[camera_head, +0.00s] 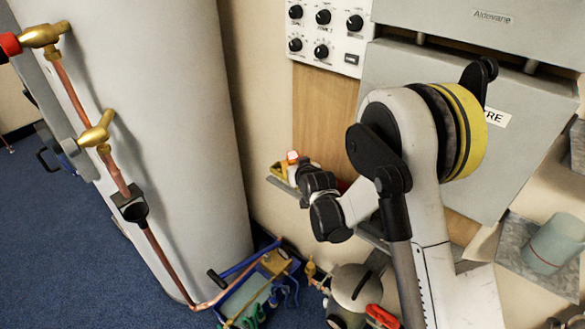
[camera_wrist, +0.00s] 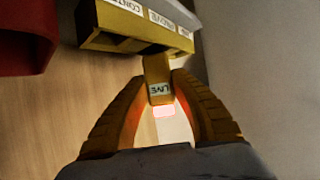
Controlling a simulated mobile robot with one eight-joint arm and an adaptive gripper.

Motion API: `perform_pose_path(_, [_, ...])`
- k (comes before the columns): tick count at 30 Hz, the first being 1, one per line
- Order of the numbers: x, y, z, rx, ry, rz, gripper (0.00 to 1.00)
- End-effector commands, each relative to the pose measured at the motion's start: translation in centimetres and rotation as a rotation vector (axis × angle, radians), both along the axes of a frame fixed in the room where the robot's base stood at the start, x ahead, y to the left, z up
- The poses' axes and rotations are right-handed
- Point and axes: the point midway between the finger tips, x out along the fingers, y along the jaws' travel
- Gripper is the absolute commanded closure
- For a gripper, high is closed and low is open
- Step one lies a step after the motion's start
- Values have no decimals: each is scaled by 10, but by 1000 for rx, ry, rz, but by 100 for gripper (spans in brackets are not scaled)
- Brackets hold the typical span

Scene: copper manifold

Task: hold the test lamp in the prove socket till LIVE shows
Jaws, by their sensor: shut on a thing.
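My gripper (camera_wrist: 161,84) is shut on the yellow test lamp (camera_wrist: 156,68) in the wrist view. The lamp carries a LIVE label, upside down in this view, and a pink-red light glows beside it. The lamp's far end reaches the lower edge of a yellow box (camera_wrist: 125,27), near its PROVE label. How deep the lamp sits in the prove socket is hidden. In the head view my gripper (camera_head: 308,177) is beside the small yellow box (camera_head: 278,170) on a shelf; the lamp is not clear there.
A red object (camera_wrist: 25,38) is at the wrist view's upper left. In the head view, a large pale cylinder (camera_head: 165,130) with copper pipe stands left. A knob panel (camera_head: 328,35) and grey cabinet (camera_head: 430,75) are behind my arm. A blue tool tray (camera_head: 255,290) lies below.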

Motion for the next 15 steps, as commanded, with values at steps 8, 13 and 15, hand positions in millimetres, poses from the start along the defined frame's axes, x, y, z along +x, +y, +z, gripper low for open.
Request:
perform_pose_path(8, [0,0,15,0,0,0,100])
perform_pose_path(13, [0,0,25,0,0,0,100])
perform_pose_path(15, [0,0,28,0,0,0,100])
